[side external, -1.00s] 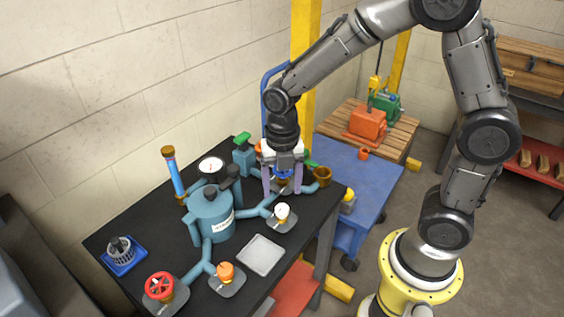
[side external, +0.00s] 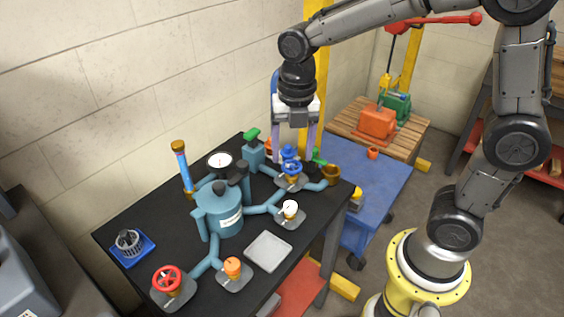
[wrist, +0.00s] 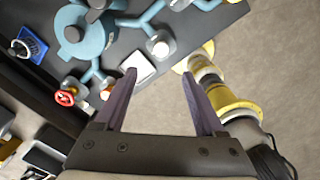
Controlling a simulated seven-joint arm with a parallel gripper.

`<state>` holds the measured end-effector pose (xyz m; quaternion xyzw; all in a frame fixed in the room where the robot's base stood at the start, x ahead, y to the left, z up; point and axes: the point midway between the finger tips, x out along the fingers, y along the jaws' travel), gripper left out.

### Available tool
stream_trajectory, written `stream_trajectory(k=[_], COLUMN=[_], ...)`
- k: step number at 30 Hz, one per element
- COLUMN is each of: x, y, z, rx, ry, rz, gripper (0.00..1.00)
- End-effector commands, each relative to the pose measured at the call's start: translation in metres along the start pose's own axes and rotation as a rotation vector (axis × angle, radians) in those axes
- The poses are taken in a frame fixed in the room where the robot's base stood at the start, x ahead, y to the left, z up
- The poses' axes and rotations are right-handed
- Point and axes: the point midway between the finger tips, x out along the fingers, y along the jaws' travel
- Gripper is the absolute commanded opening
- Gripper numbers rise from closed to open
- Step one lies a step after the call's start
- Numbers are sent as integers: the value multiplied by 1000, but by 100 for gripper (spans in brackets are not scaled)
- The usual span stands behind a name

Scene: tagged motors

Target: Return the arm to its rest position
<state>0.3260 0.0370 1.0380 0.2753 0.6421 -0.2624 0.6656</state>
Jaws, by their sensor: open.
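My gripper (side external: 293,148) is open and empty. In the side external view it points down above the blue-handled valve (side external: 291,170) at the back right of the black table (side external: 135,215). Its purple fingers hang around the height just over that valve, apart from it as far as I can tell. In the wrist view the open fingers of my gripper (wrist: 160,95) frame the table's edge and grey floor, with nothing between them. My arm is bent, with its elbow high at the top right of the side external view.
The teal tank (side external: 218,212) with pipes, a red valve wheel (side external: 167,280), an orange knob (side external: 233,268), a white knob (side external: 290,208) and a grey tray (side external: 268,251) are on the table. A blue cart (side external: 372,190) and a wooden pallet with orange and green motors (side external: 377,121) stand behind.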

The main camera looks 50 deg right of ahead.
Motion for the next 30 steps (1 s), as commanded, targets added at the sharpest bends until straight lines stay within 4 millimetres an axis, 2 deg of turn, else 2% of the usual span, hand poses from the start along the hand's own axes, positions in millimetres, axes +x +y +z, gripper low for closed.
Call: stream_trajectory(k=[1, 5, 9, 12, 20, 30], x=[-13, -45, -70, -79, -84, -66], y=[-4, -25, -55, -73, -111, -137], z=[0, -8, -24, -36, -64, -86], rx=[8, 68, 338, 561, 1166, 1922], ry=[-24, -84, -130, -138, -84, 97], rz=[29, 103, 201, 267, 426, 533], gripper=[72, 72, 72, 72, 72, 72])
